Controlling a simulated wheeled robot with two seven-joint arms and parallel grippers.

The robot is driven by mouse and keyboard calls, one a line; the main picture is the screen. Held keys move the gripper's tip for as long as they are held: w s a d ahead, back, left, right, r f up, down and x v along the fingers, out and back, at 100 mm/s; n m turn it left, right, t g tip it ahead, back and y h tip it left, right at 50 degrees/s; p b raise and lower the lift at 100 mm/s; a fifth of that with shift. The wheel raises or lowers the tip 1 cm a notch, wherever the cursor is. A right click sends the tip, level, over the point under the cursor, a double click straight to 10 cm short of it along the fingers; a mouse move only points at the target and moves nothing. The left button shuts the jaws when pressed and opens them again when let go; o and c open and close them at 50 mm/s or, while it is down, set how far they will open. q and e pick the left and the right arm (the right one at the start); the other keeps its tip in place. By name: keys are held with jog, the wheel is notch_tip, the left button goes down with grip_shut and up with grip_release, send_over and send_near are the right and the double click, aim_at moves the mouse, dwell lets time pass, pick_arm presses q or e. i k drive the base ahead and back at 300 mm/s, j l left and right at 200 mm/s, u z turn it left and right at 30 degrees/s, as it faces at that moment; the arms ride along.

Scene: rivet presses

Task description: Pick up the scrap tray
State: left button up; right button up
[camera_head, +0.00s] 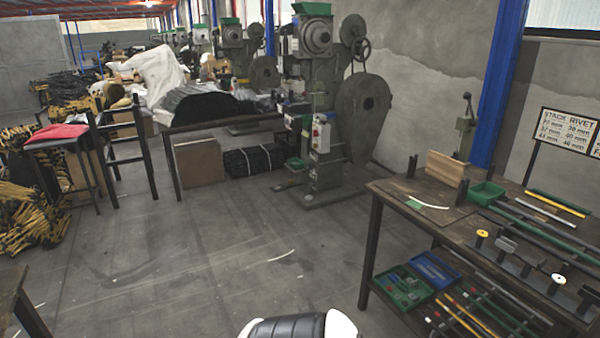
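I cannot tell for certain which container is the scrap tray. A small green tray (295,163) sits low at the left side of the nearest rivet press (322,120). A green open bin (487,193) stands on the workbench at right. A green tray (403,288) with small items in it and a blue tray (434,270) lie side by side on the bench's lower shelf. Neither of my grippers is in view.
The wooden workbench (400,192) fills the right side, with rods and tools on it. A dark stool (125,150), a cardboard box (199,162) and a black bundle (252,160) stand to the left. The grey floor (200,240) between is largely clear.

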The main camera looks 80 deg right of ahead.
aim_at(484, 194)
jog(key=z, duration=3.95)
jog(key=i+j+z, duration=0.1)
jog(key=z, duration=0.35)
jog(key=i+j+z, duration=0.1)
jog(key=z, duration=0.3)
